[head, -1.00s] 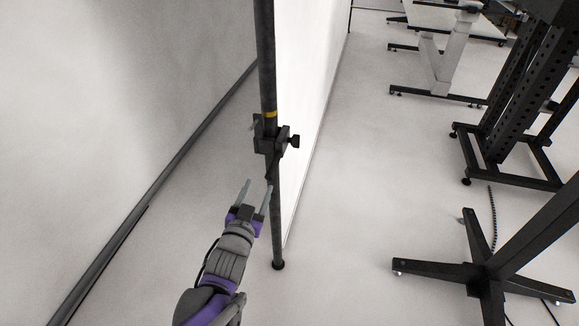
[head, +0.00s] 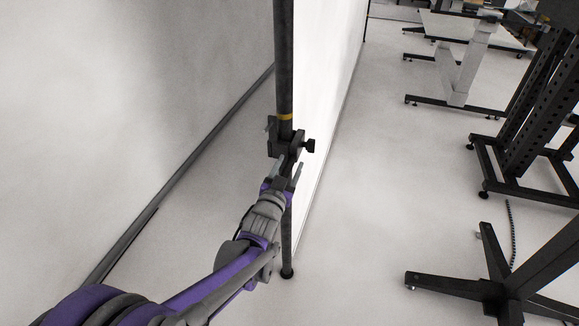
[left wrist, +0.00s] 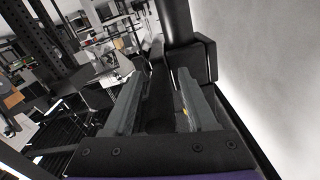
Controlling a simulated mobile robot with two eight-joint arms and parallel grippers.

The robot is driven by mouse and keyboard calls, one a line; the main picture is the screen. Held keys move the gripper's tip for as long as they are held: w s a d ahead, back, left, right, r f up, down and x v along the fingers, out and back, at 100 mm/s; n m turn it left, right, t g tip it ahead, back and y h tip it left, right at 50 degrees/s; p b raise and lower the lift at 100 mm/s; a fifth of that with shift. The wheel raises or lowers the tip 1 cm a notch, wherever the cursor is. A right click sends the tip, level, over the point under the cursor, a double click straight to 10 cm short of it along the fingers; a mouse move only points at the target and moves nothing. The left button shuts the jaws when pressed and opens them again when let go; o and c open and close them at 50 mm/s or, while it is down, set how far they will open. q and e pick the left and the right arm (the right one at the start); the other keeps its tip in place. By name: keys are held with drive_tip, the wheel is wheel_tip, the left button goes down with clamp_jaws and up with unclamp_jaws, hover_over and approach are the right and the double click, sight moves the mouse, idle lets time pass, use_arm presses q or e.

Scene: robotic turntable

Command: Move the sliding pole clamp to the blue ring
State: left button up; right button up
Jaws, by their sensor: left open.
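The upright dark pole (head: 284,62) carries a black clamp (head: 286,143) with a knob on its right side. A yellow ring (head: 286,117) is on the pole just above the clamp. No blue ring shows in these views. My left gripper (head: 287,171) is open just below the clamp, its fingers pointing up toward it. In the left wrist view the open fingers (left wrist: 160,103) straddle a dark part, with the blocky clamp body (left wrist: 197,62) and pole (left wrist: 176,22) just beyond. I cannot tell whether the fingers touch it.
A pale wall panel (head: 325,75) stands right behind the pole. Dark wheeled stands (head: 520,130) and a star-shaped base (head: 490,285) are on the right. The pale floor (head: 385,190) between them and the pole is clear.

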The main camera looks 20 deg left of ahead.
use_arm(q)
drive_tip(key=shift+w, duration=0.1)
clamp_jaws()
idle(1.4)
